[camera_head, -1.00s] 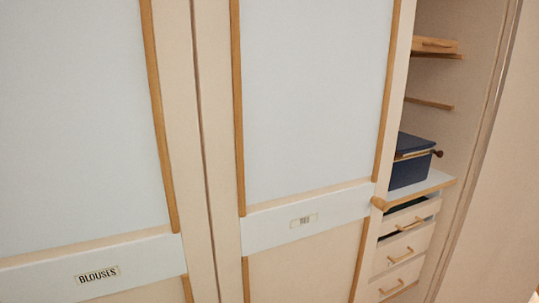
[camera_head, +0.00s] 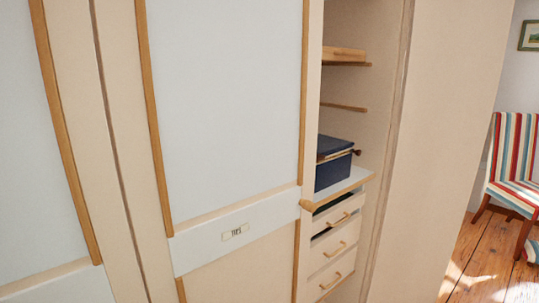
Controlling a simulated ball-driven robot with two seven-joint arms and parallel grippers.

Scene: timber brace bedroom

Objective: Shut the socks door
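No label reading socks shows in view. A pale panelled sliding door (camera_head: 225,110) with wooden strips stands in the middle; its small label (camera_head: 235,232) is hard to read and looks like "TIES". A wooden knob (camera_head: 311,206) shows at the door's right edge. To its right the wardrobe bay (camera_head: 380,60) is open. Another pale door (camera_head: 35,150) is at the left, cut off by the picture edge. Neither of my grippers is in view.
The open bay holds shelves (camera_head: 345,55), a dark blue box (camera_head: 333,172) and several drawers (camera_head: 333,248), the upper ones slightly open. A striped chair (camera_head: 517,160) stands on the wooden floor (camera_head: 480,250) at the right, beyond the wardrobe's plain side (camera_head: 440,150).

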